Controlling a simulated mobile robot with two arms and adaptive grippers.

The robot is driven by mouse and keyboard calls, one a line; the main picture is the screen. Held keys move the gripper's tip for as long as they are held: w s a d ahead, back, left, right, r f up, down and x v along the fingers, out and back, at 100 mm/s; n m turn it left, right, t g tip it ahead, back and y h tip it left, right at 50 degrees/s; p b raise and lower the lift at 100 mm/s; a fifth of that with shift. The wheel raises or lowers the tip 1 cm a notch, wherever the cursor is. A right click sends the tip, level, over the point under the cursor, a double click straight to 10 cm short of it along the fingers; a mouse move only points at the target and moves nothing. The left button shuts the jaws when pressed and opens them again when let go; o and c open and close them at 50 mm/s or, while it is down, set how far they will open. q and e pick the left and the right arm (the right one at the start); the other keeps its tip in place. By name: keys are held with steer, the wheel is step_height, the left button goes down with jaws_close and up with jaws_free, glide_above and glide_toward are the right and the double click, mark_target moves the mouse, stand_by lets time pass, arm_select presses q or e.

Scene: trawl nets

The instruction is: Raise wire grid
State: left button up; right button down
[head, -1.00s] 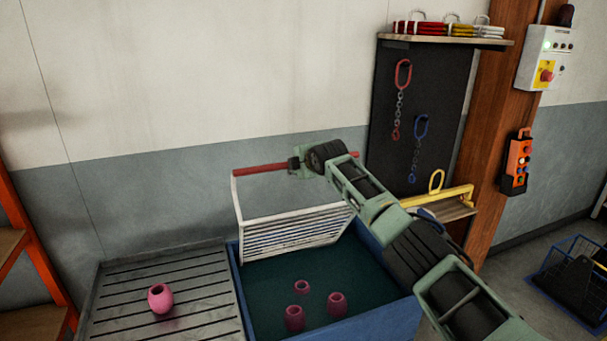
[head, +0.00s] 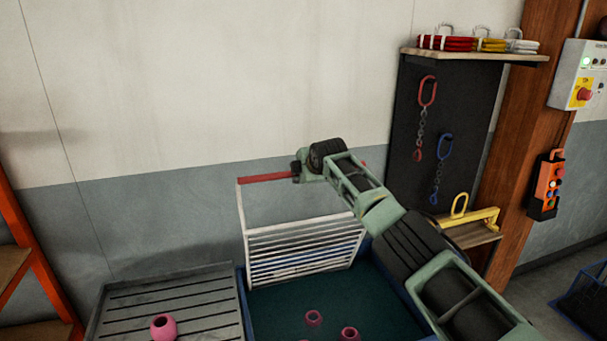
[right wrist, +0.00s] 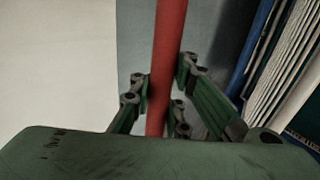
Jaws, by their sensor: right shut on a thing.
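The white wire grid (head: 305,252) hangs at the back of the blue tank, tilted, with its lower edge at the dark water. White side bars rise from it to a red handle bar (head: 265,178). My right gripper (head: 300,172) is shut on the red bar near its middle. In the right wrist view the red bar (right wrist: 168,60) runs between the green fingers of the gripper (right wrist: 165,95), and the grid's white slats (right wrist: 285,70) show at the right. My left gripper is not in view.
The blue tank (head: 240,300) holds dark water with pink floats (head: 313,318). A slatted grey bench (head: 205,292) with a pink float (head: 163,327) stands to its left. A board with chains (head: 455,110) and a yellow bar (head: 480,220) are at the right.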

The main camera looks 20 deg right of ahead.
steer(key=c, duration=1.9)
jaws_free()
steer(key=shift+r, duration=0.6)
steer(key=shift+c, duration=0.2)
steer(key=shift+o, duration=1.4)
steer(key=shift+s, duration=0.15)
steer(key=shift+f, duration=0.1)
steer(key=shift+f, duration=0.1)
steer(key=v, duration=1.2)
steer(key=shift+s, duration=0.1)
